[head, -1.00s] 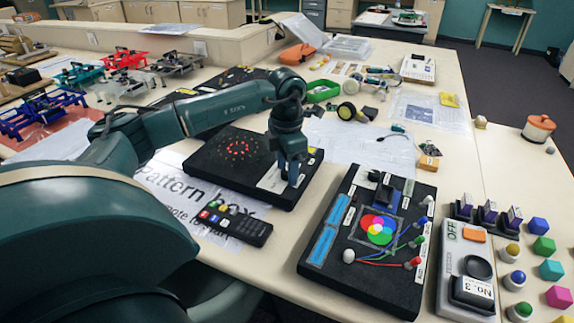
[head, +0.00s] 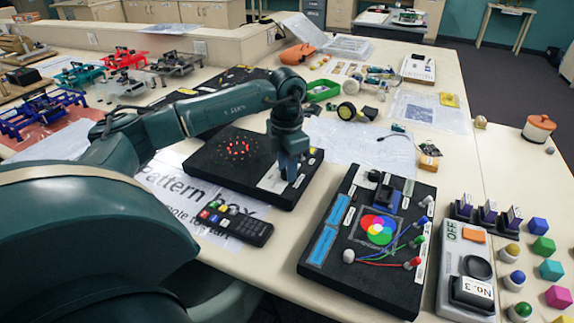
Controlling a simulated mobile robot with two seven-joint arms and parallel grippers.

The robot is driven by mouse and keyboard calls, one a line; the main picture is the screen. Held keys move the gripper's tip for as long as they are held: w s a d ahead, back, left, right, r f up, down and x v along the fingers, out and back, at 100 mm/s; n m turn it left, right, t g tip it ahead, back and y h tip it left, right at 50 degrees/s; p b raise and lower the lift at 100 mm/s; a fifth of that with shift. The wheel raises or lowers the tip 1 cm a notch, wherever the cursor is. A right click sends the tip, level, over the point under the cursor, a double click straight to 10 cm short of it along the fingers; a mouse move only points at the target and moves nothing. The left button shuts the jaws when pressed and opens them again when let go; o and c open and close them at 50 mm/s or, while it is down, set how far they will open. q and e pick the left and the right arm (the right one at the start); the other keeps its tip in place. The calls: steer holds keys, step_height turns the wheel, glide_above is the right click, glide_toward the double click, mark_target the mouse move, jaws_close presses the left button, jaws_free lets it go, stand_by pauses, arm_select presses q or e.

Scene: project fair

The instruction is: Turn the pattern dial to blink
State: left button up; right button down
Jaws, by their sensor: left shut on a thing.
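The pattern box (head: 222,170) is a flat black box on a white printed sheet, left of centre, with a ring of red lights (head: 239,148) lit on its top. My left gripper (head: 291,176) points down over the box's right end, beside a white label plate (head: 271,180). It is shut on the pattern dial, which its fingers hide, so I cannot read the dial's setting. My right gripper is not in view.
A black remote (head: 240,226) with coloured buttons lies in front of the box. A black colour-mixing board (head: 340,272) with wires stands close to the right. A grey No.3 switch unit (head: 449,290) and coloured blocks stand further right.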

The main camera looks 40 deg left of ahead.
arm_select(q)
steer(key=n, duration=0.4)
steer(key=shift+n+p, duration=0.4)
steer(key=shift+n, duration=1.5)
steer(key=o, duration=1)
step_height(320, 180, up, 13)
steer(key=shift+r, duration=0.15)
